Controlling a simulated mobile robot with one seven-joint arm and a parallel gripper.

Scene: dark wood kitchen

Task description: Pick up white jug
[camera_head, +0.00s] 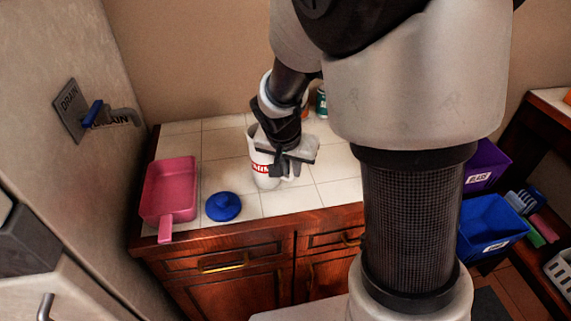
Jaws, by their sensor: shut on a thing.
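The white jug (261,178) with red lettering stands on the white tiled counter (228,150), toward its middle. My gripper (285,172) comes down over the jug from above and is shut on it at its right side. The gripper and wrist hide the jug's top and much of its right side. I cannot tell whether the jug's base touches the tiles.
A pink dustpan-like tray (170,190) lies at the counter's left end, its handle over the front edge. A round blue lid (223,206) lies beside it. Blue (492,228) and purple (487,163) bins are at right.

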